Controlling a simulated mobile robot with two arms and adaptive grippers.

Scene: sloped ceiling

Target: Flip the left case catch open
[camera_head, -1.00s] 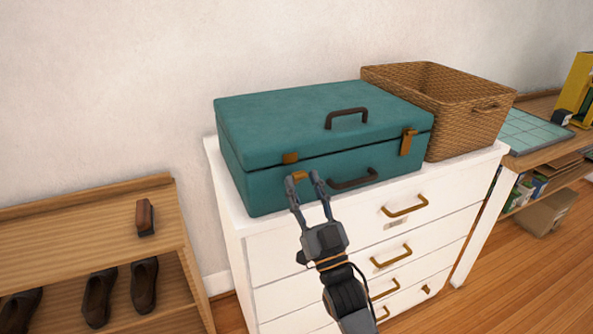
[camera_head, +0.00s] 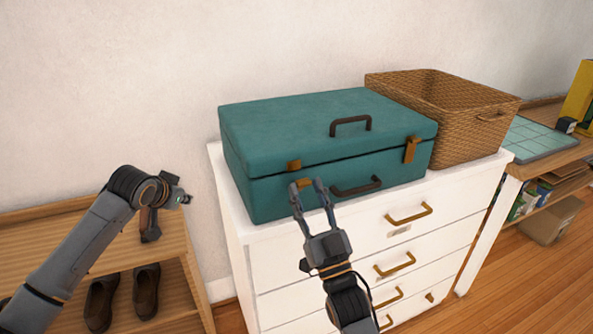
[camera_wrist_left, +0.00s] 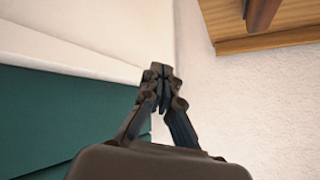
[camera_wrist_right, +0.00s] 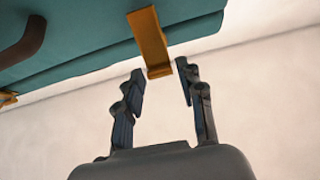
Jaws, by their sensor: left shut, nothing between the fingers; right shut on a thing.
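The teal case (camera_head: 330,125) lies closed on a white dresser, with a dark handle on its lid and another on its front. Its left case catch (camera_wrist_right: 150,40) is a brass strip; in the head view its upper part (camera_head: 294,165) is on the lid edge and a lower piece shows between my right fingertips. My right gripper (camera_head: 309,186) is closed on that lower piece at the case front. The right case catch (camera_head: 411,150) hangs over the seam. My left gripper (camera_head: 184,199) is shut and empty, left of the case; its fingers also show in the left wrist view (camera_wrist_left: 160,72).
A wicker basket (camera_head: 450,120) stands right of the case. The dresser (camera_head: 360,235) has brass-handled drawers. A wooden shoe rack (camera_head: 55,240) with dark shoes and a brown brush-like block (camera_head: 150,228) is at left, behind my left arm. A cluttered shelf is at far right.

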